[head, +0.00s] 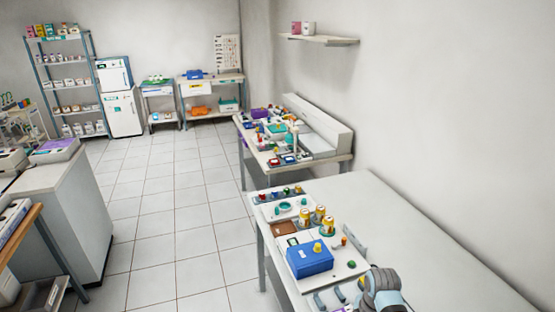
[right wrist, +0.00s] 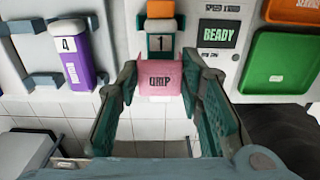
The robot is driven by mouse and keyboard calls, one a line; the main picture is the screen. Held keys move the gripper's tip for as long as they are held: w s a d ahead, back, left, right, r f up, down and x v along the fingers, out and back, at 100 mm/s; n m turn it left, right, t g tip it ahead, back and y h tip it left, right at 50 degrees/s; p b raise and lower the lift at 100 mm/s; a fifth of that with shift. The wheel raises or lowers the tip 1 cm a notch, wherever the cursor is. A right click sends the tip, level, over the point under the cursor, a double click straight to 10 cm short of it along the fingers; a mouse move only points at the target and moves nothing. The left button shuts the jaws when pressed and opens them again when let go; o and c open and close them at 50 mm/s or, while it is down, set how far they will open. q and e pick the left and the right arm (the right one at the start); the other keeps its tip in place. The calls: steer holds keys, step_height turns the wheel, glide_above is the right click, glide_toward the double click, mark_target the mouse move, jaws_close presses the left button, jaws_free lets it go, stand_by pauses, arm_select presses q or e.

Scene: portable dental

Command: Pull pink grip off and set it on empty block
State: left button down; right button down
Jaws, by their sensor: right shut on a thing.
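The pink grip (right wrist: 160,78), marked GRIP, shows in the middle of the right wrist view. My right gripper (right wrist: 159,70) is shut on it, with a green-padded finger at each side. Just beyond the grip is a teal piece with a dark label 1 (right wrist: 159,43) and an orange top (right wrist: 160,9). Whether the grip still touches this piece I cannot tell. No block that I can clearly identify as the empty one shows. In the head view, part of my right arm shows at the bottom right, and the grip cannot be made out. My left gripper is in neither view.
A purple block labelled 4 (right wrist: 75,53) stands in a grey holder at the left. A READY panel (right wrist: 217,34) and a green tray (right wrist: 277,60) are at the right. In the head view, a blue box (head: 310,262) sits on the white bench (head: 400,225), whose right side is clear.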

steer(key=shift+r, duration=0.3)
steer(key=shift+r, duration=2.05)
